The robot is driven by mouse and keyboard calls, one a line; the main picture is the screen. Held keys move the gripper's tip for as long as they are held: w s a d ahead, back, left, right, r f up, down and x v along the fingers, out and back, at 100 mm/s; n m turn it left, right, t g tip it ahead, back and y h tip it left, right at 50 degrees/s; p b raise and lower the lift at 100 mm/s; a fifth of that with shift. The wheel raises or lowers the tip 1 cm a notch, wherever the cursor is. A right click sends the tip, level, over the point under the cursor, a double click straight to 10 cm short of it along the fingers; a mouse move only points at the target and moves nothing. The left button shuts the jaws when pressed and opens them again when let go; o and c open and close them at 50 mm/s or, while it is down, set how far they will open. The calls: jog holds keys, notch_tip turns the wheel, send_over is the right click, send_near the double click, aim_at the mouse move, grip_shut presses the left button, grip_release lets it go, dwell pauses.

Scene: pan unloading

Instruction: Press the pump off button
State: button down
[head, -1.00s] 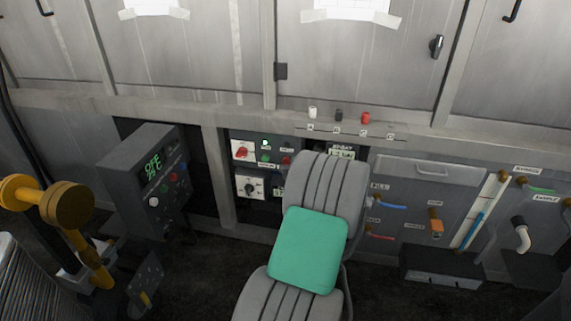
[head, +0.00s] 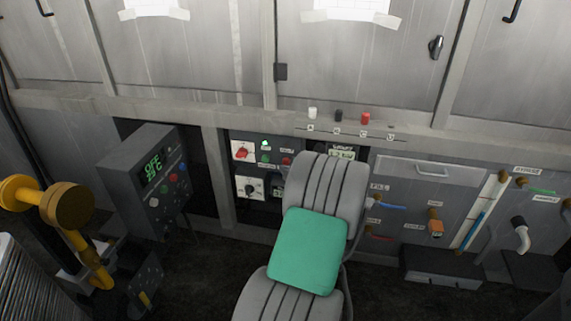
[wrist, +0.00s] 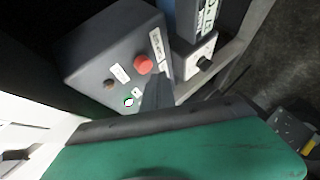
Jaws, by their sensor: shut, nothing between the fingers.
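In the wrist view a dark grey control box carries a red button (wrist: 143,64), a small lit green-and-white lamp or button (wrist: 129,102), a small brownish knob and white labels too blurred to read. I cannot tell which label belongs to the red button. My gripper (wrist: 157,90) is shut and empty, its dark fingers in front of the box, just below the red button in the picture. I cannot tell whether the tips touch the box. In the head view my grey arm with its green cover hides the gripper. A red button (head: 286,160) shows just left of the arm.
A grey box with a green display (head: 152,168) stands to the left. A panel with a red switch (head: 242,151) and a dial (head: 250,188) is left of my arm. White, black and red knobs sit on the ledge above. Pipes and valves (head: 436,227) are on the right.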

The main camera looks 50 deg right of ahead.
dwell(0.7)
jog(key=shift+w+d+b, duration=0.15)
jog(key=shift+d+b, duration=0.25)
jog(key=shift+b, duration=0.2)
jog(key=shift+w+d+b, duration=0.2)
jog(key=shift+d+b, duration=0.25)
jog(key=shift+d, duration=0.05)
dwell(0.4)
jog(key=shift+s+a, duration=0.35)
jog(key=shift+a, duration=0.55)
jog(key=shift+s+a+b, duration=0.2)
jog(key=shift+s+a, duration=0.15)
jog(key=shift+a, duration=0.4)
jog(key=shift+s+a+b, duration=0.15)
jog(key=shift+s+a, duration=0.15)
jog(key=shift+a, duration=0.5)
jog(key=shift+s+a+b, duration=0.2)
jog(key=shift+s+a, duration=0.15)
jog(key=shift+a, duration=0.4)
